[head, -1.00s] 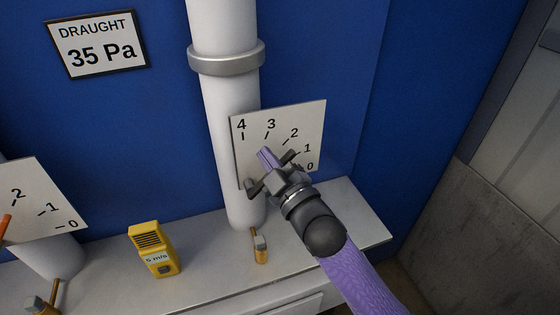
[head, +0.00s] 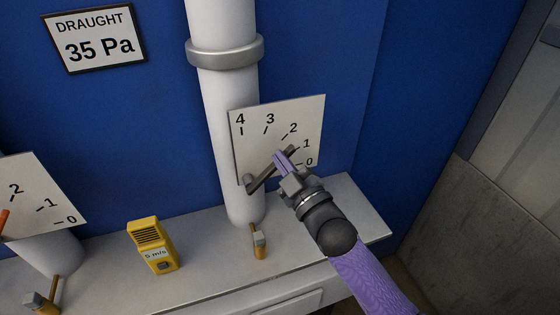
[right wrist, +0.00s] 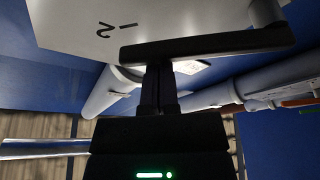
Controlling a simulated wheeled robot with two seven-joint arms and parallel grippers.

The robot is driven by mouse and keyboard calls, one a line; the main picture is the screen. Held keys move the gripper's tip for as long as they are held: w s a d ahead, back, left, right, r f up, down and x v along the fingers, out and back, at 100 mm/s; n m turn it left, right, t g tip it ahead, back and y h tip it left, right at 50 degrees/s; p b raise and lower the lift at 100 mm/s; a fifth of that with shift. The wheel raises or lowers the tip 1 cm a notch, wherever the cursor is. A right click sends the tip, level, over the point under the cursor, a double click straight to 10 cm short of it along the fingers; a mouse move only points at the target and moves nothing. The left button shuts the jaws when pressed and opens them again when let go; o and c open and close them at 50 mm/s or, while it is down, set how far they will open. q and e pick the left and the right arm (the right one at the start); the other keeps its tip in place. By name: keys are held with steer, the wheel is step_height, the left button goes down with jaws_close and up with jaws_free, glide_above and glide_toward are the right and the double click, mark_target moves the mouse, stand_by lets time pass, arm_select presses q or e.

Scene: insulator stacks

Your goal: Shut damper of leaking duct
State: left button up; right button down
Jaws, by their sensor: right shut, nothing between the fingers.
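A white duct (head: 230,110) stands before the blue wall with a white dial plate (head: 312,122) marked 0 to 4. Its dark damper lever (head: 264,179) slants up to the right and points near the 1 mark. My right gripper (head: 281,158) is shut with nothing held. Its fingertips lie at the outer part of the lever. In the right wrist view the shut fingers (right wrist: 159,88) meet the dark lever (right wrist: 205,45), seemingly touching it. A second dial plate (head: 25,180) shows at the left edge with part of an orange lever (head: 4,221). My left gripper is out of view.
A yellow meter reading 5 m/s (head: 153,245) stands on the grey ledge (head: 200,262). A small brass-coloured fitting (head: 259,241) sits at the right duct's foot, another (head: 42,302) at lower left. A sign (head: 94,40) reads DRAUGHT 35 Pa. Grey wall lies at right.

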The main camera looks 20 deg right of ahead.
steer(key=shift+d+f+m, duration=0.1)
steer(key=shift+f+m, duration=0.1)
steer(key=shift+m, duration=0.1)
steer(key=d+f+m+t+h+b, duration=0.1)
steer(key=d+f+m+h+b, duration=0.2)
steer(key=m, duration=0.7)
steer(key=shift+f+t+h+b, duration=0.3)
steer(key=shift+f+h+b, duration=0.45)
steer(key=shift+f, duration=0.4)
steer(key=shift+w, duration=0.1)
steer(key=shift+r, duration=0.1)
